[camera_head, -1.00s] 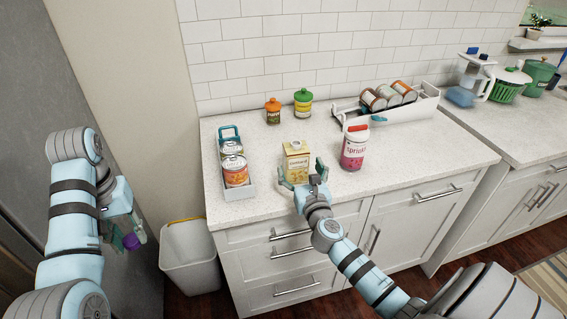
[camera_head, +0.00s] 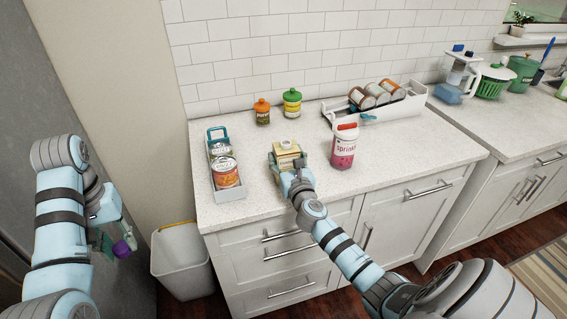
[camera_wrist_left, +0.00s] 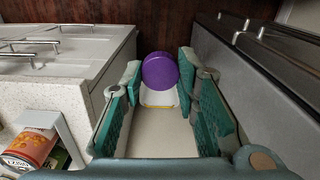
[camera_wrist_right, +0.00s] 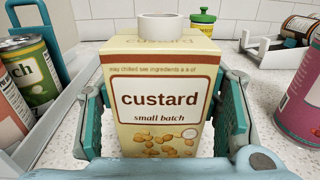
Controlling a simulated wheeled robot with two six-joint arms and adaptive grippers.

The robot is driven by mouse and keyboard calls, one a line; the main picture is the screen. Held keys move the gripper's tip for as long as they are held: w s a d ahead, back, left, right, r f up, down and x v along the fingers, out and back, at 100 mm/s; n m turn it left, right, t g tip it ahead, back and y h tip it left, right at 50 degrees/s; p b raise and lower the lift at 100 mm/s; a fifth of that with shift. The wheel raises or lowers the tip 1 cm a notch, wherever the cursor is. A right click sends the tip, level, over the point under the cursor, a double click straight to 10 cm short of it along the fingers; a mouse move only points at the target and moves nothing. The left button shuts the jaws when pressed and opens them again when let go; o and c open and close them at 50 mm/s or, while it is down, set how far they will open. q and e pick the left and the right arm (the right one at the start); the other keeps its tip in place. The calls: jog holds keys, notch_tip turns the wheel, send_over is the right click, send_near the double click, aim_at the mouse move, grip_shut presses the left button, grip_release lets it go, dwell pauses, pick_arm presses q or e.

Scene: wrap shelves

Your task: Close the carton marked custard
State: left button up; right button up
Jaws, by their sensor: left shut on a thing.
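The custard carton (camera_head: 287,146) stands upright on the counter, a cream and yellow box with a brown-edged label. In the right wrist view the carton (camera_wrist_right: 160,100) shows its front and a white round spout on top with no cap on it. My right gripper (camera_head: 288,166) is open, its fingers on either side of the carton. My left gripper (camera_wrist_left: 158,82) is shut on a purple round cap (camera_wrist_left: 159,70). The cap also shows in the head view (camera_head: 121,249), off to the left of the counter.
A grey caddy with cans (camera_head: 229,193) stands left of the carton and a pink sprinkles canister (camera_head: 344,150) right of it. Two jars (camera_head: 292,103) and a white rack of cans (camera_head: 404,105) stand behind. A bin (camera_head: 181,262) is on the floor below my left arm.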

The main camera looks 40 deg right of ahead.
jog(key=c, duration=0.8)
pick_arm(q)
jog(key=shift+r, duration=0.1)
pick_arm(e)
jog(key=shift+r, duration=0.15)
